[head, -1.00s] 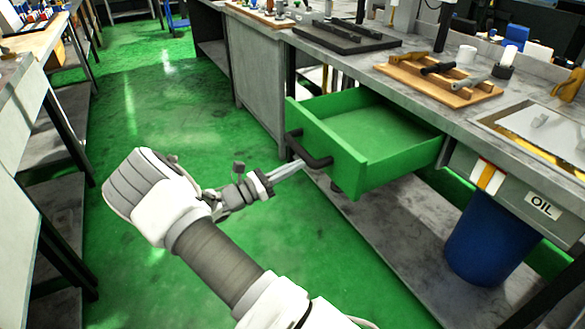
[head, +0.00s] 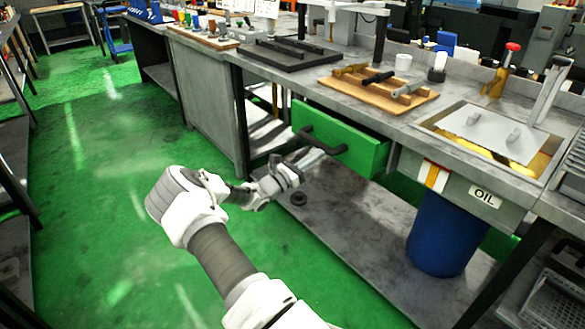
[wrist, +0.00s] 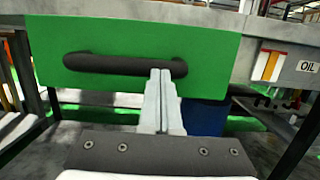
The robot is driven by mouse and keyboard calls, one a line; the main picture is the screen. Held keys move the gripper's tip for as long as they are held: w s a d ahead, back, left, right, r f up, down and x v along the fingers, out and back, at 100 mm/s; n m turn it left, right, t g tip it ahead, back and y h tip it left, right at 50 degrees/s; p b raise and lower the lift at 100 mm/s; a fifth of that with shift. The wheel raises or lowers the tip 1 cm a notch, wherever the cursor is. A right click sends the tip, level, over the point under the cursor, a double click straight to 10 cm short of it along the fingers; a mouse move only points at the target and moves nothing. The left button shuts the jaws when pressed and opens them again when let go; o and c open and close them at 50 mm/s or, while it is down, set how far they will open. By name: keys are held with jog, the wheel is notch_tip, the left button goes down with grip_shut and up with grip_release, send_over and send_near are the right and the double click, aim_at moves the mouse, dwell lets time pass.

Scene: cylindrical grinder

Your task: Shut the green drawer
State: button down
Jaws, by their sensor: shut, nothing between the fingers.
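The green drawer (head: 345,138) sits under the grey workbench and stands only slightly out in the head view, its inside mostly hidden by the benchtop. Its dark bar handle (head: 322,141) runs across the front. My gripper (head: 316,157) is shut and empty, with its fingertips at the drawer front near the handle. In the wrist view the green front (wrist: 215,55) fills the upper middle. The shut fingers (wrist: 161,75) overlap the right part of the black handle (wrist: 115,64). I cannot tell whether they touch the handle or the front.
A wooden board with tools (head: 375,95) and a dark tray (head: 300,55) lie on the benchtop. A blue bin (head: 445,235) stands below the OIL label (head: 485,197), right of the drawer. A lower shelf (head: 340,225) runs beneath. Green floor is clear at left.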

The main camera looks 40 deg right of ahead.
aim_at(330, 148)
jog(key=d, duration=0.5)
jog(key=shift+w+d+b, duration=0.1)
jog(key=shift+d+b, duration=0.25)
jog(key=shift+d+r, duration=0.15)
jog(key=shift+d, duration=0.1)
